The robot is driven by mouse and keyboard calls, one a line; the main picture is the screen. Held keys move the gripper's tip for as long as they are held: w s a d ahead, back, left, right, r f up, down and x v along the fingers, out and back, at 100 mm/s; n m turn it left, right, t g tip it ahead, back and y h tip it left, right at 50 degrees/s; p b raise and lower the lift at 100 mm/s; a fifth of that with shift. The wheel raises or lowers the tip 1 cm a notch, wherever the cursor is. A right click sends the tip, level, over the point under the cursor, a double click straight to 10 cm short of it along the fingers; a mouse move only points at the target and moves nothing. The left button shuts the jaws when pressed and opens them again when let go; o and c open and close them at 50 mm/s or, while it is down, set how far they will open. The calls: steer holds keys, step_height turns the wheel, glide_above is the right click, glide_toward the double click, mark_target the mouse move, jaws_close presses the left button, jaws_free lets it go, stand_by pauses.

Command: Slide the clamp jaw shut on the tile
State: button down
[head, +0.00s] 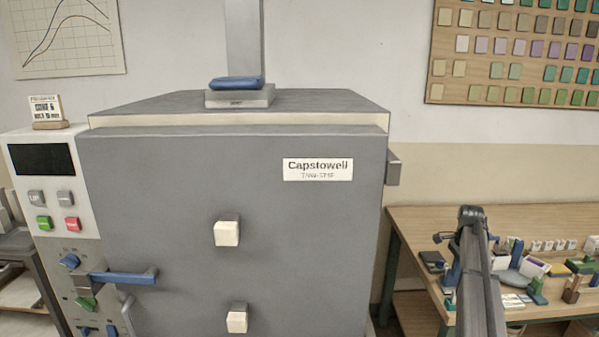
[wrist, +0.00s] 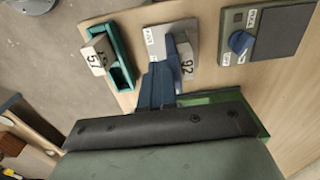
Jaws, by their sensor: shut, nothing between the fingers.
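In the wrist view, a grey tile marked 92 (wrist: 187,64) stands on a light grey base plate (wrist: 155,36). A dark blue upright part (wrist: 171,46), which looks like the clamp jaw, is close to the tile's left side. I cannot tell whether it touches the tile. My gripper (wrist: 159,72) has its blue fingers together with nothing between them. The fingertips are just in front of the blue part and the tile, and contact is unclear. My gripper's body covers the lower part of this view. In the head view my arm hides most of this spot.
A teal holder (wrist: 122,70) with a tile marked 57 (wrist: 97,55) stands to the left. A dark panel with a blue knob (wrist: 240,41) is at right. Something green (wrist: 262,127) shows behind my gripper body. The large grey kiln (head: 300,230) stands left of the wooden table (head: 415,225).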

step_height(320, 180, up, 7)
steer(key=shift+s, duration=0.3)
stand_by(0.5)
steer(key=a+f+n, duration=0.2)
steer(key=a+f, duration=0.5)
steer(key=f, duration=0.1)
steer(key=s+a+f+n+g, duration=0.15)
steer(key=s+a+f, duration=0.35)
steer(key=f, duration=0.5)
steer(key=s+a+f+n, duration=0.3)
steer(key=s+a+f, duration=0.3)
steer(key=f, duration=0.4)
steer(key=s+a+f+n+g, duration=0.1)
steer(key=s+a+f+n, duration=0.1)
steer(key=s+a+f, duration=0.5)
steer(key=s+a+f+n+g, duration=0.1)
steer(key=s+a+f+n, duration=0.15)
steer(key=s+f, duration=0.5)
steer(key=s+a+f+n+g, duration=0.25)
steer(key=s+f, duration=0.35)
steer(key=s, duration=0.3)
steer(key=s+a+f+n, duration=0.2)
steer(key=s, duration=0.8)
steer(key=s+a+f+n, duration=0.2)
steer(key=s+a, duration=0.1)
steer(key=s, duration=0.7)
steer(key=shift+f+g, duration=0.25)
steer(key=shift+g, duration=0.15)
steer(key=shift+s+n, duration=0.1)
steer(key=shift+n, duration=0.15)
